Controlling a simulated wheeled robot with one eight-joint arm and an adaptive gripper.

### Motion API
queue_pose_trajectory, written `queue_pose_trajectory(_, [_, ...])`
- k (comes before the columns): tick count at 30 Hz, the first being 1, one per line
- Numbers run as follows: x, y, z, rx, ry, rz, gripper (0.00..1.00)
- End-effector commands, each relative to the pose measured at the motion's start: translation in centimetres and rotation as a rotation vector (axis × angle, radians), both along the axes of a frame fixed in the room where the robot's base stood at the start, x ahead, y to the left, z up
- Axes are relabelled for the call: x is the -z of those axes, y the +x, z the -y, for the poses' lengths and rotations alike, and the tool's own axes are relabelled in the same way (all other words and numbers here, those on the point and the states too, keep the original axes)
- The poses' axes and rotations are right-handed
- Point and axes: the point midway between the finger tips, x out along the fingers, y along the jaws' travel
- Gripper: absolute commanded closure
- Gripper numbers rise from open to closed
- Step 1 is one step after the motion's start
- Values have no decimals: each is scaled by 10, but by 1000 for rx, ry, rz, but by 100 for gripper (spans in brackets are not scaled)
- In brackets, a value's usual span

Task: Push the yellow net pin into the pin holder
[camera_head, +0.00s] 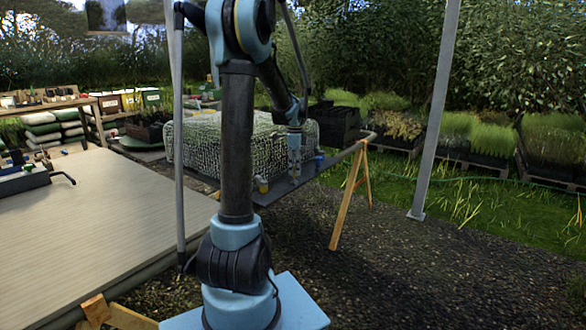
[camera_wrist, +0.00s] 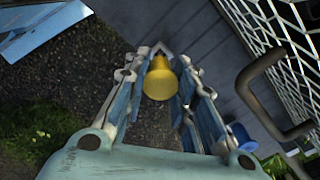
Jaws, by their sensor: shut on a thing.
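The yellow net pin (camera_wrist: 158,80) shows in the wrist view as a rounded yellow head between the two fingers of my gripper (camera_wrist: 163,60). The fingers are closed on it. Its lower end is hidden below the head. In the head view my gripper (camera_head: 294,158) points down near the front edge of the dark bench (camera_head: 290,193), beside the net-covered block (camera_head: 205,145).
A blue piece (camera_wrist: 241,137) and a brown bent bar (camera_wrist: 262,95) lie to the right of my fingers in the wrist view, beside the white net (camera_wrist: 295,40). A pale table (camera_head: 90,225) fills the left front. Gravel lies beyond the bench edge.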

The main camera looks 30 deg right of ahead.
Motion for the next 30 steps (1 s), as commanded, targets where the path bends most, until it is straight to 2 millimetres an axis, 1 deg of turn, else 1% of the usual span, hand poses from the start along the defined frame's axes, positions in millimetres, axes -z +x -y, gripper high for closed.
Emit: queue_pose_trajectory(30, [21, 0, 0, 0, 0, 0, 93])
